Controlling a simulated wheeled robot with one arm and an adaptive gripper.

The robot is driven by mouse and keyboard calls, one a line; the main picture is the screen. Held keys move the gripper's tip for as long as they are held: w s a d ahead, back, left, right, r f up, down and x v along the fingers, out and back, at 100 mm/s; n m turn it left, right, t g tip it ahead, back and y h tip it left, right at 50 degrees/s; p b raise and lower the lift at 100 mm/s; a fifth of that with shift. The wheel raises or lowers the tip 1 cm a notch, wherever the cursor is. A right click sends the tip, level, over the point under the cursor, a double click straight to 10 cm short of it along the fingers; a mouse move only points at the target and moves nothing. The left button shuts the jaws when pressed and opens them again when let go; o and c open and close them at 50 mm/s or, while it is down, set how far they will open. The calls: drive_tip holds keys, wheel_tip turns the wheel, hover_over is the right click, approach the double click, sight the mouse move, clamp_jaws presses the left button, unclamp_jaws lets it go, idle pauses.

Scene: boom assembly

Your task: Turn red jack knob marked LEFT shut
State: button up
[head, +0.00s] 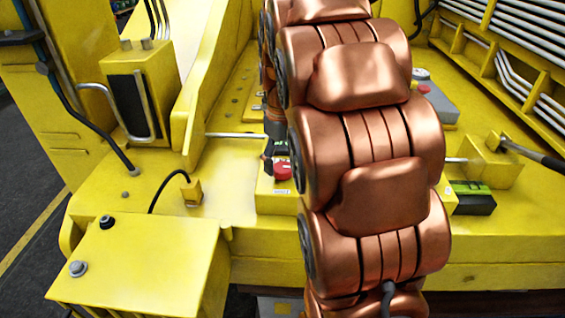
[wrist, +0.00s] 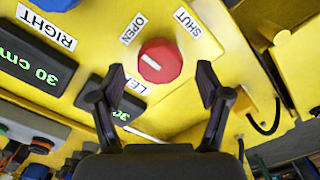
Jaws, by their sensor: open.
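The red knob (wrist: 160,61) is in the upper middle of the wrist view, with a white line on its face left of its centre. An OPEN label (wrist: 133,28) is above left of it and a SHUT label (wrist: 188,23) above right. The LEFT label (wrist: 130,84) below it is partly hidden by a finger. My gripper (wrist: 161,69) is open and empty, one fingertip on each side of the knob, with gaps showing. In the head view the red knob (head: 283,170) is on a yellow box, and my copper arm hides most of the gripper.
A RIGHT label (wrist: 47,25), a blue knob (wrist: 55,3) and a green-lit display (wrist: 35,62) are left in the wrist view. A black cable (wrist: 265,120) is at the right. In the head view a thin rod (head: 235,135) runs near the knob's box.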

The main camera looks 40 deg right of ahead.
drive_tip(key=shift+f, duration=0.9)
drive_tip(key=shift+c, duration=0.2)
drive_tip(key=c, duration=1.1)
